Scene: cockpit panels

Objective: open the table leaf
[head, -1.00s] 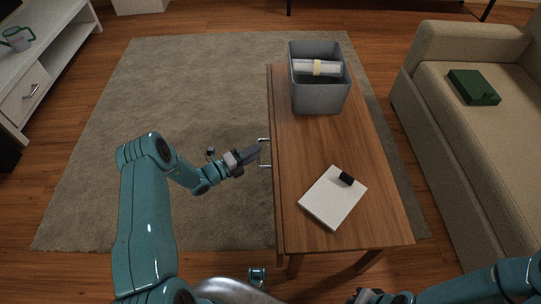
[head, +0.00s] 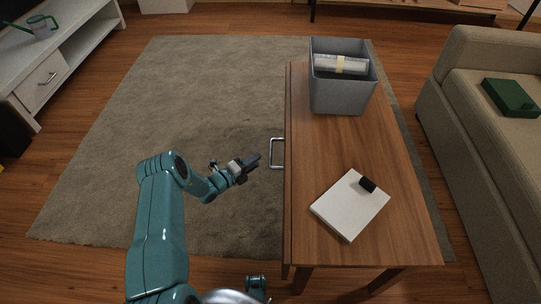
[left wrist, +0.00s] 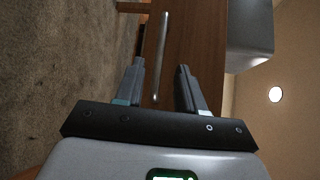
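The wooden table (head: 375,150) has a metal bar handle (head: 277,153) standing out from its left side. The handle also shows in the left wrist view (left wrist: 162,55) as a pale bar, lying between the lines of my two fingers and beyond them. My left gripper (head: 255,160) is just left of the handle, pointing at it, with a small gap between. In the left wrist view my left gripper (left wrist: 160,80) has its fingers apart with nothing held. The leaf itself is hard to make out at the table's left side. My right gripper is out of view.
A white pad (head: 345,208) with a small black object (head: 367,185) lies nearer. A sofa (head: 455,110) stands right; the rug (head: 190,90) left is clear.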

